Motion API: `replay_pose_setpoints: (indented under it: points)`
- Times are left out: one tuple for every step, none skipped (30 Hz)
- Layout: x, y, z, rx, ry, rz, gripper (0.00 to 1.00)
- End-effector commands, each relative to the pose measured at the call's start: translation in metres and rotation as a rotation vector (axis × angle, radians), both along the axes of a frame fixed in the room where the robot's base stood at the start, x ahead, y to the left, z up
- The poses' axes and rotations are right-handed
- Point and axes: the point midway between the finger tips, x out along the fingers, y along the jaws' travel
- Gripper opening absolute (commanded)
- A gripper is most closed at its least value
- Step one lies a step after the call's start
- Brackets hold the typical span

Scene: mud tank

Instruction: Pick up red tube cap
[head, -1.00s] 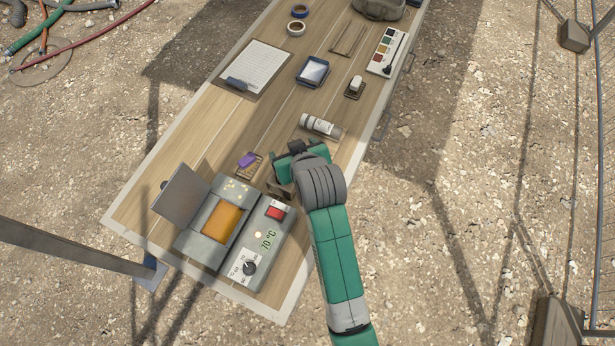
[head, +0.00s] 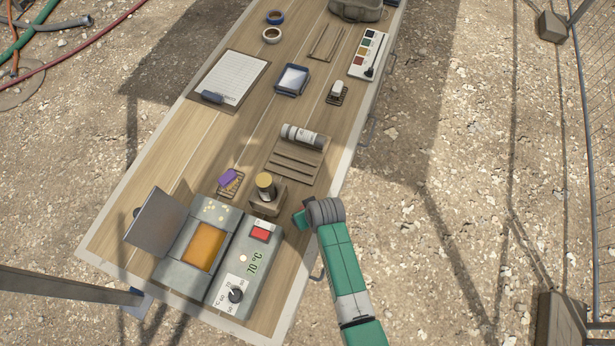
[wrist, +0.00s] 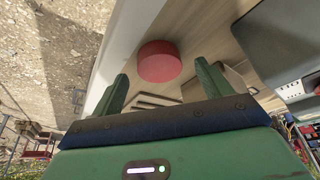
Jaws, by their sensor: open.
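The red tube cap (wrist: 159,62) is a flat round disc on the wooden table, close to the table's pale edge strip in the wrist view. My gripper (wrist: 161,80) is open and empty. Its two green fingers point toward the cap, which appears beyond and between the fingertips. I cannot tell the exact gap. In the head view my gripper (head: 301,217) is at the table's right edge, mostly hidden by my wrist. A small red patch shows there, but I cannot tell whether it is the cap.
A wooden block (head: 267,202) holds a yellow-topped jar (head: 265,182). The grey heater (head: 228,278) with its raised lid stands at the near end. A slotted wooden rack (head: 288,166) carries a grey-white tube (head: 302,136). A purple item (head: 228,177) sits left of the block.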

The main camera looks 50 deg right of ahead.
Motion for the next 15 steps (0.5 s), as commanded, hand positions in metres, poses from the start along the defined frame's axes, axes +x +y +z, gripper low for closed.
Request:
replay_pose_setpoints:
  points:
    - [0.0031, -0.0011, -0.0087, 0.0, 0.0, 0.0, 0.78]
    - [0.004, -0.0015, -0.0117, 0.0, 0.001, 0.0, 0.78]
    - [0.0049, -0.0018, -0.0143, 0.0, 0.0, 0.0, 0.78]
    - [0.0055, -0.0021, -0.0153, 0.0, 0.0, 0.0, 0.78]
    - [0.0058, -0.0022, -0.016, 0.0, -0.001, 0.0, 0.78]
    - [0.0059, -0.0022, -0.016, 0.0, -0.001, 0.0, 0.78]
    - [0.0059, -0.0022, -0.0158, -0.001, -0.001, 0.0, 0.78]
    - [0.0058, -0.0022, -0.0156, -0.001, -0.001, 0.0, 0.78]
    - [0.0058, -0.0022, -0.0154, -0.001, -0.001, 0.0, 0.78]
    - [0.0058, -0.0022, -0.0154, 0.0, -0.001, 0.0, 0.78]
    - [0.0058, -0.0022, -0.0153, 0.0, -0.001, 0.0, 0.74]
    - [0.0057, -0.0022, -0.0153, 0.0, -0.001, 0.0, 0.66]
    - [0.0058, -0.0022, -0.0153, 0.0, -0.001, 0.0, 0.6]
    - [0.0058, -0.0022, -0.0153, 0.0, -0.001, 0.0, 0.54]
    - [0.0058, -0.0022, -0.0152, 0.0, -0.001, 0.0, 0.46]
